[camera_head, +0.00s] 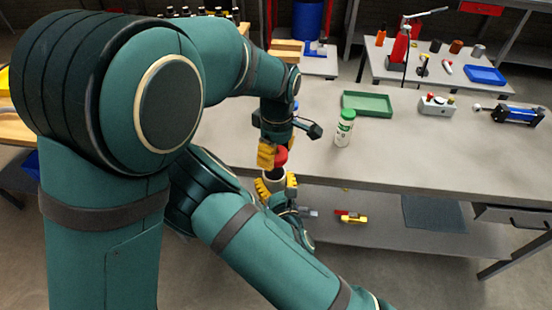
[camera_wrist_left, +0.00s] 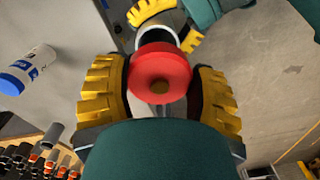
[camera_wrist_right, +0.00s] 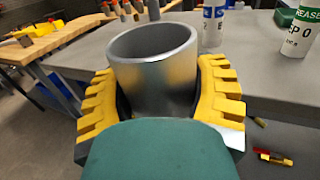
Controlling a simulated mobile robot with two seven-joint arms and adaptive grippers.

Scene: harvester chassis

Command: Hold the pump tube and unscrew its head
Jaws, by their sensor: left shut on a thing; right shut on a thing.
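The red pump head (camera_head: 281,157) is between the yellow fingers of my left gripper (camera_head: 273,154) near the bench's front edge. The left wrist view shows the round head (camera_wrist_left: 160,68) from above, with my left gripper (camera_wrist_left: 163,92) shut on its sides. The silver pump tube (camera_head: 274,174) is below it, held by my right gripper (camera_head: 276,185). In the right wrist view the tube (camera_wrist_right: 153,75) stands roughly upright, its top rim open and bare, with my right gripper (camera_wrist_right: 157,100) shut around it. The head and tube look apart.
The grey bench (camera_head: 220,140) lies just beyond the grippers. On it are a white bottle with a green cap (camera_head: 344,128), a green tray (camera_head: 368,103), a small grey box (camera_head: 436,105) and a blue tool (camera_head: 516,114). Red and yellow items (camera_head: 352,217) lie on the lower shelf.

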